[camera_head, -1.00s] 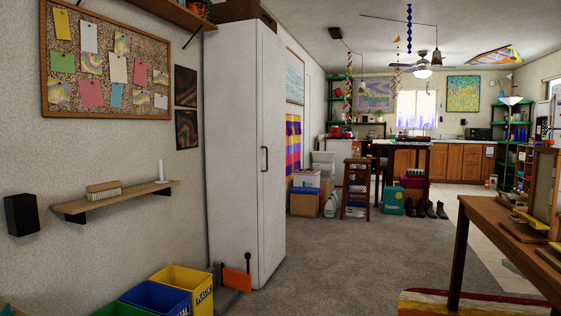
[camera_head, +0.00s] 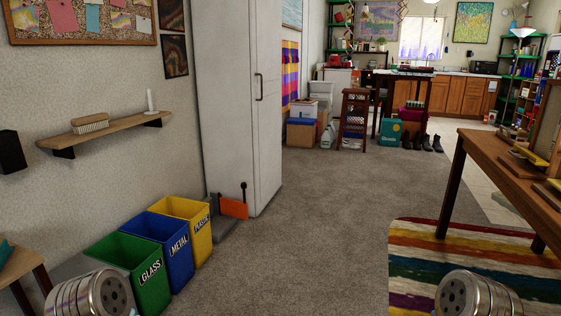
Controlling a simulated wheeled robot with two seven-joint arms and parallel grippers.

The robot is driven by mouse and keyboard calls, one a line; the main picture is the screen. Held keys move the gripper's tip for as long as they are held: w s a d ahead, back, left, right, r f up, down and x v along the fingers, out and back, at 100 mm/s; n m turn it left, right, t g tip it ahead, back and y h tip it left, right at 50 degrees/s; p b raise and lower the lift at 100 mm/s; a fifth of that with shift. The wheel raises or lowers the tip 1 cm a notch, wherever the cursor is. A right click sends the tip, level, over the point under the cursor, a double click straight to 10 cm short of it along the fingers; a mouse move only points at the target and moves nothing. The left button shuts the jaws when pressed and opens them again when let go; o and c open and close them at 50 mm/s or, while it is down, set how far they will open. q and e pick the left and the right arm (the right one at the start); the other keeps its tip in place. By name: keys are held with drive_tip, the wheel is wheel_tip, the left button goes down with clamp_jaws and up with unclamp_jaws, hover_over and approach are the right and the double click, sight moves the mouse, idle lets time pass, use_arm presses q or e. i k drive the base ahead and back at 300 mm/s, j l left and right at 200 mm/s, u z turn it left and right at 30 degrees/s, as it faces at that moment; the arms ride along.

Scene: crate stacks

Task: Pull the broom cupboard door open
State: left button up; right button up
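The tall white broom cupboard (camera_head: 222,110) stands against the left wall, left of the picture's middle. Its narrow door face (camera_head: 268,150) is turned to the right and looks shut. A dark upright bar handle (camera_head: 259,87) sits on the door near its left edge. The cupboard's top is cut off by the picture. Silver rounded parts of my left arm and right arm show at the bottom edge, well short of the cupboard. The fingers of both grippers are out of view.
Green (camera_head: 138,270), blue (camera_head: 169,248) and yellow (camera_head: 190,226) bins stand left of the cupboard. An orange dustpan-like thing (camera_head: 234,207) sits at its foot. A striped rug (camera_head: 420,262) and wooden table (camera_head: 512,178) are on the right. The carpet (camera_head: 325,215) before the door is clear.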

sight(265, 16)
drive_tip(key=i+l+z, duration=0.1)
drive_tip(key=i+z, duration=0.3)
drive_tip(key=i, duration=1.75)
